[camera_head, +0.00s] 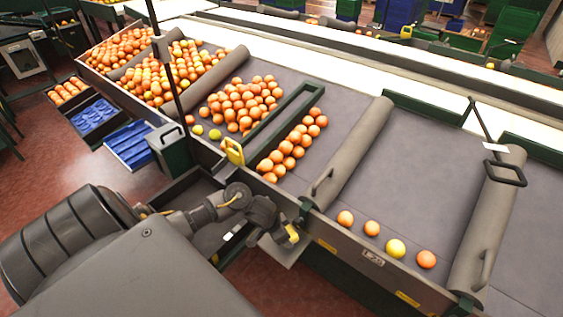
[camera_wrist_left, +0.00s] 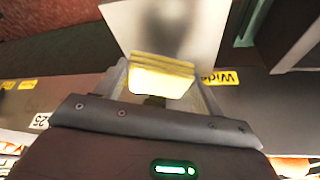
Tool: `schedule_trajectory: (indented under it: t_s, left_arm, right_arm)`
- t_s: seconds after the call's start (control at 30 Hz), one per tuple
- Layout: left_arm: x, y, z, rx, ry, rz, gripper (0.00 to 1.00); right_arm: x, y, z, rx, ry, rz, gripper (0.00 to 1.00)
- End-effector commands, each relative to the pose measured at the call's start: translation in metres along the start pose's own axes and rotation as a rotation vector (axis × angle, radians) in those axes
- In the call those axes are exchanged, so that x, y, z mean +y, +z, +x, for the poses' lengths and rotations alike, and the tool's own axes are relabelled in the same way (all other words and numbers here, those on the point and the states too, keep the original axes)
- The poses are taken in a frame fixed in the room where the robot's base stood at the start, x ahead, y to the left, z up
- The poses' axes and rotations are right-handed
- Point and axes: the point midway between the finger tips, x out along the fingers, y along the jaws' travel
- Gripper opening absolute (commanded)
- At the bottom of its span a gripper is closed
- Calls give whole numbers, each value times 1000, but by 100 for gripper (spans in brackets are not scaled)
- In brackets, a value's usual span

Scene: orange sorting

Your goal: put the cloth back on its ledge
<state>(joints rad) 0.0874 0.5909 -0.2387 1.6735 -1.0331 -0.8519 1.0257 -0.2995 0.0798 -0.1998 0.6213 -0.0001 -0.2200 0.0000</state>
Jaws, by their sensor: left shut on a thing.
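My left gripper (camera_head: 283,236) is at the near side of the sorting table, just outside its front rail. It is shut on a folded yellow cloth (camera_head: 292,234). In the left wrist view the cloth (camera_wrist_left: 163,75) sits between the two fingers, its layered folds facing out. A pale flat ledge (camera_head: 283,252) shows under the gripper; in the left wrist view the ledge (camera_wrist_left: 195,30) lies just beyond the cloth. I cannot tell whether the cloth touches it. My right gripper is not in view.
The front rail (camera_head: 372,257) carries yellow labels and runs beside the gripper. Several oranges and one yellow fruit (camera_head: 396,248) lie inside it at the right. A green frame (camera_head: 284,110) with a yellow grip stands among piled oranges. Blue trays (camera_head: 130,146) are at the left.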

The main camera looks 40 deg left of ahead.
Motion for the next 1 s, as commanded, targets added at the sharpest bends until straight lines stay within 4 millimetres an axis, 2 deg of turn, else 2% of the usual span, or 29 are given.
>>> schedule_trajectory:
  t_s: [0.13,0.3,0.8,0.83,0.97,1.0]
  left_arm:
    - [-10,6,14,-2,-1,-3,50]
    - [-8,14,34,0,1,-3,50]
    - [-8,17,42,0,0,-1,50]
    - [-8,16,41,0,-1,-1,72]
    - [-8,16,41,0,0,-1,89]
    - [-8,16,41,0,0,-1,90]
  right_arm:
    - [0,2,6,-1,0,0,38]
    - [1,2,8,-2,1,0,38]
    - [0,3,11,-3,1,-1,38]
    - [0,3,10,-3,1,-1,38]
    - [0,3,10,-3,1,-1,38]
    - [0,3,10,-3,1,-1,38]
